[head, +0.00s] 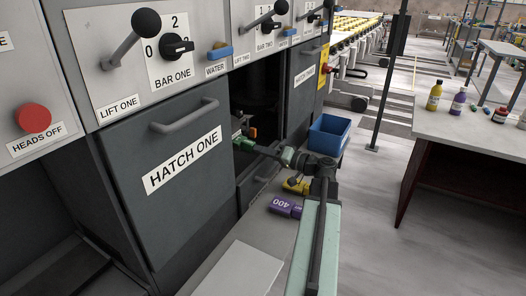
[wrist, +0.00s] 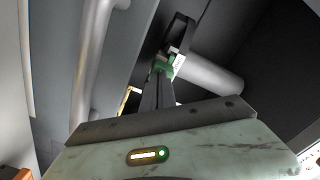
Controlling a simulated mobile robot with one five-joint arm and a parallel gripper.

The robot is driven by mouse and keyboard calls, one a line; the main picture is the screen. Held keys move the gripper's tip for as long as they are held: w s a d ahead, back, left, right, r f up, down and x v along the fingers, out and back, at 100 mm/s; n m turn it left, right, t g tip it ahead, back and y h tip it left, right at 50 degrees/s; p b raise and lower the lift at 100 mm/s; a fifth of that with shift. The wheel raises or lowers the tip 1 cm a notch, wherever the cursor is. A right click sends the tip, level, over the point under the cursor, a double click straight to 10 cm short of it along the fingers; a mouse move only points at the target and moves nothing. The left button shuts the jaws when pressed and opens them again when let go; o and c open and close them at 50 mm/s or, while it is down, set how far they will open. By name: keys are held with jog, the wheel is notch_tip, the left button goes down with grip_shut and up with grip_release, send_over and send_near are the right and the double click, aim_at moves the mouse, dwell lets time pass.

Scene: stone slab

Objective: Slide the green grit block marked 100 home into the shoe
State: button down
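The green grit block (head: 243,143) is at the mouth of the dark opening to the right of the hatch one door in the head view. In the wrist view the green block (wrist: 163,69) is small, at the tip of my gripper (wrist: 160,77), with a pale patch beside it. My gripper appears shut on it, its dark fingers close together. A dark open frame (wrist: 180,30), possibly the shoe, stands just beyond the block. I cannot tell whether the block touches it or is inside it. The number 100 is not readable.
A grey cylinder (wrist: 213,76) lies just right of the block. A purple block marked 400 (head: 285,207) and a yellow block (head: 296,186) lie below my arm. A blue bin (head: 328,135) stands beyond. The hatch one door (head: 165,165) borders the opening on the left.

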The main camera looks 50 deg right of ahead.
jog(key=shift+x, duration=1.55)
jog(key=v, duration=1.1)
dwell(0.3)
